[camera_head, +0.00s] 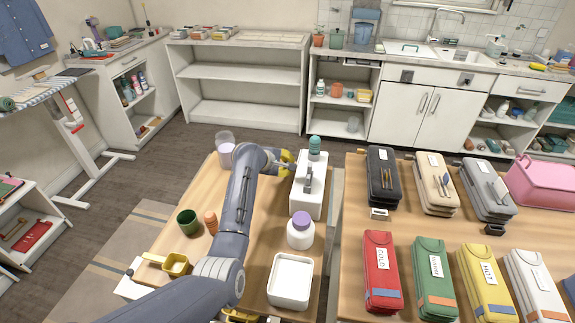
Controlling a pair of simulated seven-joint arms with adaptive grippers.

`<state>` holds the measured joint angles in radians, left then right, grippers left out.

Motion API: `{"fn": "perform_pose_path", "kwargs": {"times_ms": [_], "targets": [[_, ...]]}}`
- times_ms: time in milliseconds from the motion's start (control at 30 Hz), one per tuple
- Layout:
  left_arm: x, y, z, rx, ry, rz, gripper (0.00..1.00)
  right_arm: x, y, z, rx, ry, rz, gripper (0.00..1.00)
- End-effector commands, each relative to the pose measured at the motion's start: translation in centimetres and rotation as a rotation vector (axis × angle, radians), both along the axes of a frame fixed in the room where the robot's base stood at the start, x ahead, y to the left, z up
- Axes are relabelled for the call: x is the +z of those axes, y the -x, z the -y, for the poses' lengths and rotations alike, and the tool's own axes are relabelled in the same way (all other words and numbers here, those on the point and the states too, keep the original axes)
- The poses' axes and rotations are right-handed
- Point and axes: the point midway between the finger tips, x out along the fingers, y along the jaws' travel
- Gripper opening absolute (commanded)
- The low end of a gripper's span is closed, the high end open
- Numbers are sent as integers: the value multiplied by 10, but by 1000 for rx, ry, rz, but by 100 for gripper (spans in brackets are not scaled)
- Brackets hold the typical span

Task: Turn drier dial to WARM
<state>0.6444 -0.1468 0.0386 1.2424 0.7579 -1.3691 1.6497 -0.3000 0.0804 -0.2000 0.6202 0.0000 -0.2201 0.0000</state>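I cannot make out a drier or a dial. Several soft cases lie on the right table: a red case (380,270) labelled COLD, a green case (434,278) whose label seems to read WARM, and a yellow case (484,285) that seems labelled HOT. My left arm reaches in from the lower left over the left table. My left gripper (287,161) is at the upper left edge of a white block-shaped unit (308,203) with a grey upright fitting. Its fingers are small and partly hidden; I cannot tell whether they touch the unit.
Shelves (240,85) stand behind.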

Motion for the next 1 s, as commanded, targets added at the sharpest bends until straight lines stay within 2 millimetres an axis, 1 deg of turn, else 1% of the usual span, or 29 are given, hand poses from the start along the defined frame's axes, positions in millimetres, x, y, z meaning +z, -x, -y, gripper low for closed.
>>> {"fn": "perform_pose_path", "kwargs": {"times_ms": [200,400,900,933,1000], "targets": [[-2,1,-1,1,13,106,0,0,0,0,0,0,0,100],[-1,1,0,1,20,158,0,0,0,0,0,0,0,100],[-1,0,0,0,21,176,0,0,0,0,0,0,0,100],[-1,0,0,0,21,175,13,0,0,0,0,0,0,100],[-1,0,0,0,21,175,22,0,0,0,0,0,0,100]]}}
